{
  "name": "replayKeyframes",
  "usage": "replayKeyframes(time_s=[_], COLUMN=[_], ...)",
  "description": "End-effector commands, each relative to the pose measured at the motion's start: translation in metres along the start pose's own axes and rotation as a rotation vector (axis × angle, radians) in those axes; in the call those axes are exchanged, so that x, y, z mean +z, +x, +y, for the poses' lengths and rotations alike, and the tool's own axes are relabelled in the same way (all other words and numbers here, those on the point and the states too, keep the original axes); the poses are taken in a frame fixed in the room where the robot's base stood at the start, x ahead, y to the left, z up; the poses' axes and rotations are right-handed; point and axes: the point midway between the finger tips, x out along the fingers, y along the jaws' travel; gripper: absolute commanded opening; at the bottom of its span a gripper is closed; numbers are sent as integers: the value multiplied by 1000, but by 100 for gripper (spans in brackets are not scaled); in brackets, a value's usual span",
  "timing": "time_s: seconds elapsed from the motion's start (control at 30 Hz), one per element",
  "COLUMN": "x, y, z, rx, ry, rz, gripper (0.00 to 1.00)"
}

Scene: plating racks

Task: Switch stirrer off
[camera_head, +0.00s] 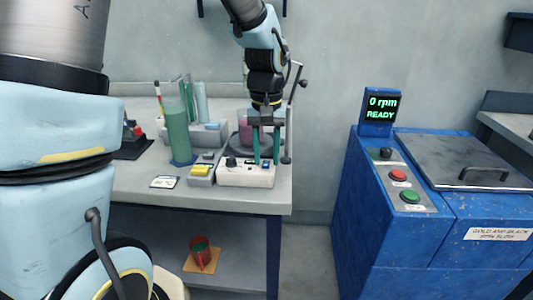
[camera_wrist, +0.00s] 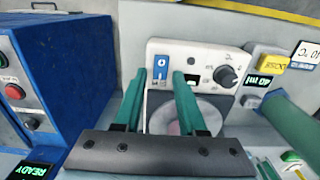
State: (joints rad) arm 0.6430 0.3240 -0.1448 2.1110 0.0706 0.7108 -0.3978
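The stirrer (camera_head: 232,178) is a white box near the front edge of the bench, with a round plate and a pink-filled beaker (camera_head: 245,133) on it. In the wrist view its front panel (camera_wrist: 205,52) carries a blue-and-white rocker switch (camera_wrist: 160,68) marked I and O and a dark knob (camera_wrist: 228,76). Which side of the rocker is pressed is not clear. My gripper (camera_head: 266,162) has its two green fingers apart, with nothing between them, at the stirrer's front. In the wrist view the fingertips (camera_wrist: 158,74) lie either side of the switch; contact cannot be told.
A grey dosing box with a yellow button (camera_head: 201,170) and a green cylinder (camera_head: 178,135) stand left of the stirrer.

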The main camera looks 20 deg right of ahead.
Motion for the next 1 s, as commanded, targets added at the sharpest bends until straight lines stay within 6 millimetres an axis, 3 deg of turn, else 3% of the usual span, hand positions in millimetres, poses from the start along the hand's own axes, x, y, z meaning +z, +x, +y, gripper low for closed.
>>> replayKeyframes(time_s=[0.03,0.33,0.77,1.0], x=[0,0,1,5], y=[0,0,1,6], z=[0,0,0,0], rx=[0,0,-1,-2], ry=[0,0,1,3], rz=[0,0,13,163], gripper=[33,0,0,0])
